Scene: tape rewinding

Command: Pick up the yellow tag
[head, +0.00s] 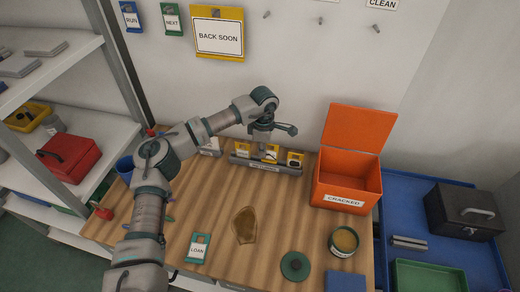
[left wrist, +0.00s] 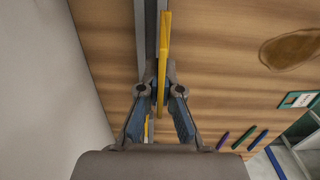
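In the left wrist view a thin yellow tag (left wrist: 164,50) is seen edge-on, between the fingers of my left gripper (left wrist: 160,88). The fingers are close on either side of it; whether both touch it I cannot tell. My right gripper is not in view.
An open orange bin (head: 346,185) marked CRACKED stands right of the rack (head: 262,165). A brown patch (head: 244,225), a green LOAN tag (head: 198,248) and a round tin (head: 343,242) are nearer the front. A yellow BACK SOON sign (head: 218,39) hangs on the wall.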

